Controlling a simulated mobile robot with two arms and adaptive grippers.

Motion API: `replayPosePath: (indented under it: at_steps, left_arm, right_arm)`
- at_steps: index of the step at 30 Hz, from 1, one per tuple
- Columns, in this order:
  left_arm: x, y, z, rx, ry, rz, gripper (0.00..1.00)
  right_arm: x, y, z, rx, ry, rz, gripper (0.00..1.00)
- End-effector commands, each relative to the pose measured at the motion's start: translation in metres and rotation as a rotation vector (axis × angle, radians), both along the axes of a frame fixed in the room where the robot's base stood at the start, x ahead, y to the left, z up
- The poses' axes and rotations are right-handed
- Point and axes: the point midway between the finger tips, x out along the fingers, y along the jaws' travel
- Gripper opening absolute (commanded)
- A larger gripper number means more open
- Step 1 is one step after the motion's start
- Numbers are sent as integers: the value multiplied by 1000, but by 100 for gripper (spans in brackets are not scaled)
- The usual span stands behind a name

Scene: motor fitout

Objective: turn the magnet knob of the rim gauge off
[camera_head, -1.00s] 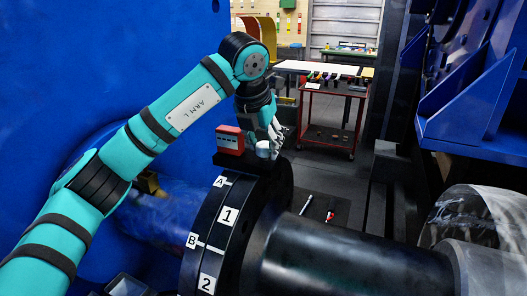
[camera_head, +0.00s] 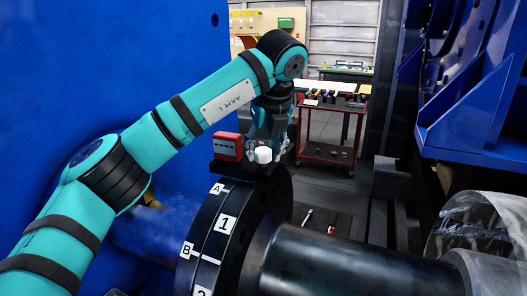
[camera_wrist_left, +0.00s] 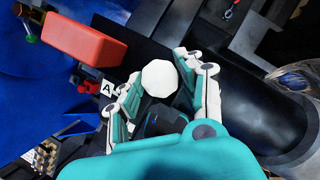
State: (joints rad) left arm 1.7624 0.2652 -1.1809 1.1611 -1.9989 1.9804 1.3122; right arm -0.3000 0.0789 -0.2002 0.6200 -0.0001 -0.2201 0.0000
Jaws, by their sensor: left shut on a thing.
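The rim gauge is a red box (camera_head: 228,147) on a dark base (camera_head: 238,169), sitting on top of the black rim. Its pale, many-sided magnet knob (camera_head: 263,155) stands right of the red box. My left gripper (camera_head: 267,143) is over the knob, its fingers reaching down around it. In the left wrist view the knob (camera_wrist_left: 160,78) lies between the two fingers of my left gripper (camera_wrist_left: 157,74), and the red box (camera_wrist_left: 83,38) is at upper left. The left gripper is shut on the knob. My right gripper is in neither view.
The black rim (camera_head: 262,215) carries white labels A, B and 1, with a dark shaft (camera_head: 350,262) running right. A blue wall (camera_head: 110,60) stands at left and blue brackets (camera_head: 475,110) at right. A red cart (camera_head: 330,155) stands behind.

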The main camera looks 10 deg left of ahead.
Motion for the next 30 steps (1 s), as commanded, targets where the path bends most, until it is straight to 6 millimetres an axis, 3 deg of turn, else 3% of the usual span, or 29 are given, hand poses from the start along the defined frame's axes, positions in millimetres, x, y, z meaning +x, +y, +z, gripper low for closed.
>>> replayPosePath:
  at_steps: [18, 19, 21, 24, 30]
  left_arm:
    - [0, 0, 1, 0, -1, 44, 5]
    - [0, 0, 1, 0, -1, 43, 39]
    - [0, 0, 1, 0, -1, 43, 48]
    - [0, 0, 1, 0, 0, 43, 60]
    - [0, 0, 0, 0, 0, 42, 60]
  right_arm:
    - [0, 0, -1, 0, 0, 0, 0]
    - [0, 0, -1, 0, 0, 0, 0]
    - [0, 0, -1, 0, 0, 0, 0]
    - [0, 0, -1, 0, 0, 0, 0]
    - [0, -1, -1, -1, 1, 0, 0]
